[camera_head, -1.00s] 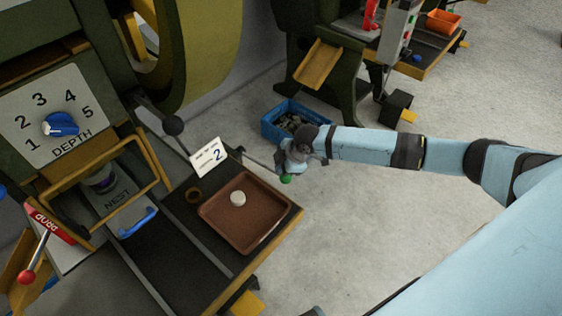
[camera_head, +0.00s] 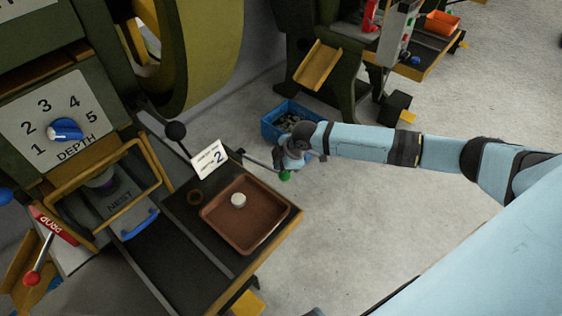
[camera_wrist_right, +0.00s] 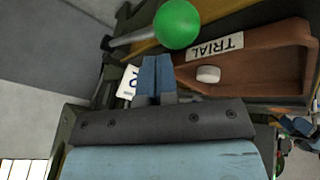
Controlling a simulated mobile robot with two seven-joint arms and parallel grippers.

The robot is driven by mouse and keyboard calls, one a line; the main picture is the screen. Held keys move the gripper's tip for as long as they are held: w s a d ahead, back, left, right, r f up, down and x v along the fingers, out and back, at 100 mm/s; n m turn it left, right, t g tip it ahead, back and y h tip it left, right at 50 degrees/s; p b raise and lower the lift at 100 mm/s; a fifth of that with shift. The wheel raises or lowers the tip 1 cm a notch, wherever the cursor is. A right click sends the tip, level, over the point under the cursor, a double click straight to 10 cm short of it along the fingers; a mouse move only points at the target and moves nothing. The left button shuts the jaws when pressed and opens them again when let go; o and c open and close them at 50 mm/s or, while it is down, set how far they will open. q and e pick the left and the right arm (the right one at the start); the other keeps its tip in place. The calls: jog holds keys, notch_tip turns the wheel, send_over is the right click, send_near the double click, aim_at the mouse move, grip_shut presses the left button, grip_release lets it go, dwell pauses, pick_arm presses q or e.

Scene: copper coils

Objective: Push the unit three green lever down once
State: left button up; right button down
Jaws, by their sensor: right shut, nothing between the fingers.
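The green lever's ball knob (camera_head: 285,176) sits at the end of a thin rod at the side of the near machine's bench. In the right wrist view the green knob (camera_wrist_right: 178,23) is large and close, just beyond and slightly right of my right gripper's fingertips (camera_wrist_right: 155,60). Those fingers are shut and empty. In the head view my right gripper (camera_head: 291,157) is right above the knob, partly hidden by its own wrist. Whether it touches the knob I cannot tell. My left gripper is not in view.
A brown tray (camera_head: 213,218) holding a pale round piece (camera_head: 238,200) lies on the bench, with a card marked 2 (camera_head: 208,158) behind it. A blue bin (camera_head: 272,128) stands behind my gripper. A red-knobbed drop lever (camera_head: 32,278) is at left. Floor at right is clear.

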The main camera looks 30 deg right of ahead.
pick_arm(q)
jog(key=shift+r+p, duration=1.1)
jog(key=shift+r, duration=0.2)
pick_arm(e)
jog(key=shift+w+a+r, duration=0.15)
jog(key=shift+w+r, duration=0.15)
jog(key=shift+r, duration=0.5)
jog(key=shift+w+a+r, duration=0.1)
jog(key=shift+w+r, duration=0.2)
jog(key=shift+r, duration=0.5)
pick_arm(q)
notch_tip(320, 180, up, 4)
jog(key=p, duration=0.3)
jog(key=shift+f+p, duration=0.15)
jog(key=shift+p, duration=0.25)
pick_arm(e)
jog(key=r, duration=0.1)
jog(key=w+r, duration=0.1)
jog(key=r, duration=0.2)
jog(key=shift+w+a+r, duration=0.25)
jog(key=shift+w+r, duration=0.1)
